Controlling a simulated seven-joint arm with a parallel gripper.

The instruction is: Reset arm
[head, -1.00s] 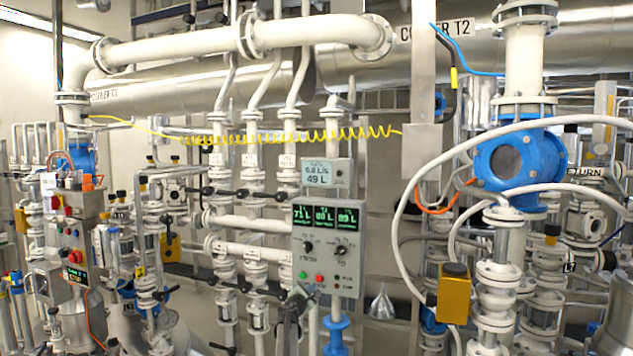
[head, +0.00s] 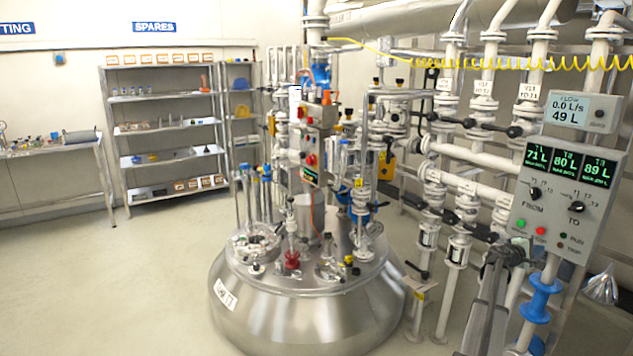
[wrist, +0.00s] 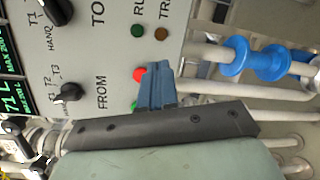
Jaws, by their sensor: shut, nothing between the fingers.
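My gripper (head: 507,252) is in front of the lower left of the grey control panel (head: 601,222) in the head view, with my arm rising from the bottom edge. In the wrist view the gripper's blue-grey fingers (wrist: 155,86) are together and empty. The panel's displays (head: 567,164) read 71 L, 80 L and 89 L. The flow display (head: 570,109) above reads 0.0 L/s and 49 L.
White pipes with black-handled valves (head: 468,186) stand left of the panel. A blue pipe fitting (head: 541,297) and a metal funnel (head: 602,287) are below it. A large steel tank (head: 300,310) stands mid-picture. Shelves (head: 165,125) are at the back; the floor (head: 110,290) at left is clear.

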